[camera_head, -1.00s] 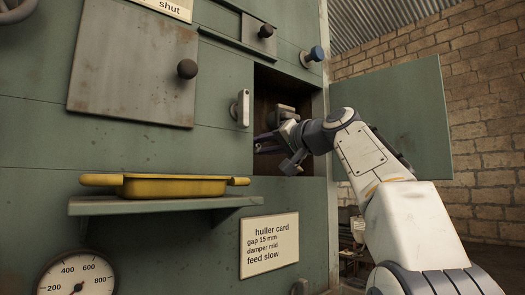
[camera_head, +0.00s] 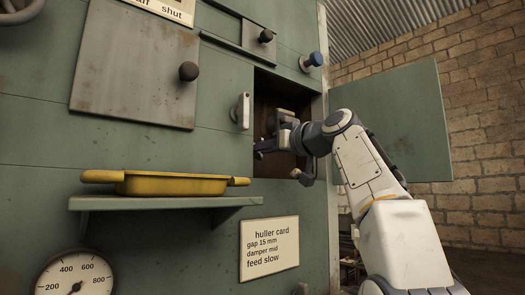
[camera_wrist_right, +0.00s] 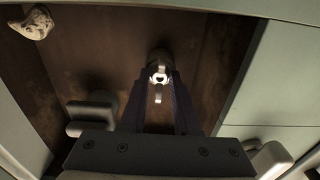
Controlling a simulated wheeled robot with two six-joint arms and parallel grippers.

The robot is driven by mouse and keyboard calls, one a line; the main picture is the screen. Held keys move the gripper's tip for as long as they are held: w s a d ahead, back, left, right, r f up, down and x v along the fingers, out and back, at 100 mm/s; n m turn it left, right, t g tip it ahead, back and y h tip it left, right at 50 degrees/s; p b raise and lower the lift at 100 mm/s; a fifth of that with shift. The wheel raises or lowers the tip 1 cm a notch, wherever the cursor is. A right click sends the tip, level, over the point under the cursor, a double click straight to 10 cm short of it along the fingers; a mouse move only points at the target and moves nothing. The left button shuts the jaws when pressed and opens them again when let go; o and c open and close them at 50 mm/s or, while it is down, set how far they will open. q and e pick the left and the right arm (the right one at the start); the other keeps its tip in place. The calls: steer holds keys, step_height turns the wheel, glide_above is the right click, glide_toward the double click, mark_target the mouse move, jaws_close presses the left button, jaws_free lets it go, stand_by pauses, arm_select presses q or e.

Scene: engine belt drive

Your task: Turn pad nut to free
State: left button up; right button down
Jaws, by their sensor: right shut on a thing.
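The pad nut (camera_wrist_right: 158,70) is a small pale metal piece with a short tab below it, against the brown back of the open compartment in the right wrist view. My right gripper (camera_wrist_right: 160,78) has its two dark fingers on either side of it and is shut on it. In the head view my right gripper (camera_head: 259,148) reaches into the dark compartment (camera_head: 268,84), and the nut cannot be made out there. My left gripper is not in view.
The compartment's green door (camera_head: 410,120) stands open at the right. A shelf (camera_head: 160,201) with a yellow tray (camera_head: 170,186) is at lower left. A pale lump (camera_wrist_right: 35,22) shows in the wrist view.

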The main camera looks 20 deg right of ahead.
stand_by(0.4)
steer(key=c, duration=0.6)
jaws_free()
steer(key=shift+c, duration=0.2)
steer(key=b+v, duration=0.3)
steer(key=v, duration=0.7)
steer(key=shift+s+b, duration=0.25)
steer(key=shift+b, duration=0.1)
steer(key=shift+d, duration=0.1)
